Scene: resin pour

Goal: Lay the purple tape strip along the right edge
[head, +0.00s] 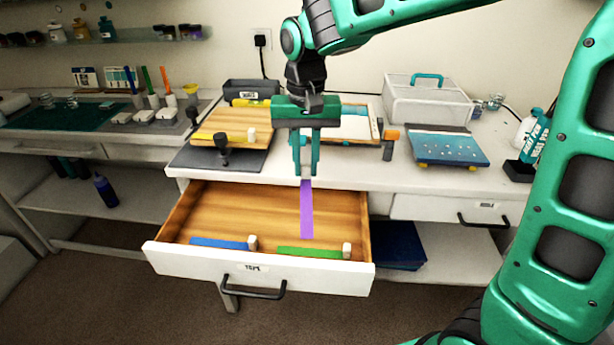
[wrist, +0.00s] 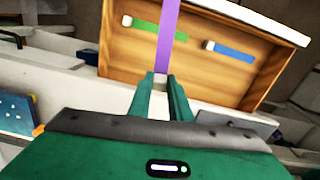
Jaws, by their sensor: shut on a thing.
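The purple tape strip (head: 307,210) hangs down from my gripper (head: 305,176), over the open drawer. In the wrist view the purple strip (wrist: 167,38) runs outward from the fingertips of my gripper (wrist: 161,78). The gripper is shut on the strip's upper end. I cannot tell which edge the task means.
The open drawer (head: 190,258) holds a blue strip (head: 218,243) and a green strip (head: 308,252), each with a pale end block.

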